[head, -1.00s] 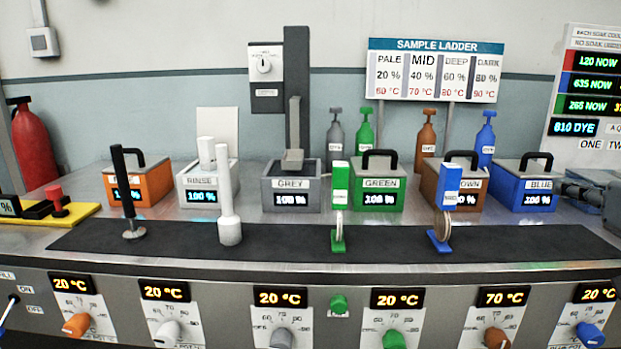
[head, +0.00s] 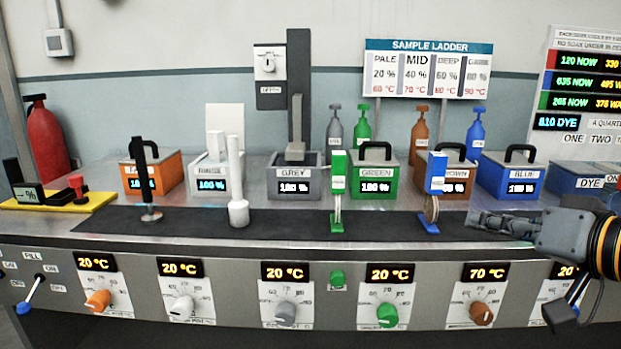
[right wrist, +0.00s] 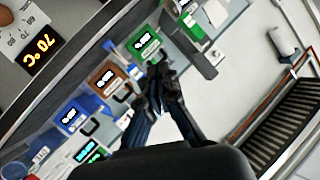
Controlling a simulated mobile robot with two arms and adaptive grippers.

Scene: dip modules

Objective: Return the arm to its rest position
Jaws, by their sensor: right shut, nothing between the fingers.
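My right gripper (head: 490,222) comes in from the right in the head view, over the right end of the dark mat (head: 290,226). It is shut and empty, and points left towards the blue-based stand (head: 429,228), with a gap between them. In the right wrist view its fingers (right wrist: 158,88) are together at the middle of the picture. Beyond them are the green bath (right wrist: 143,43), the brown bath (right wrist: 108,80) and the blue bath (right wrist: 70,118). My left gripper is not in view.
The grey bath (head: 294,182) and orange bath (head: 152,176) stand behind the mat. A green-based stand (head: 337,224), a white rod (head: 238,210) and a black-handled tool (head: 150,212) stand on it. Temperature dials line the front panel (head: 235,285). Bottles stand at the back.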

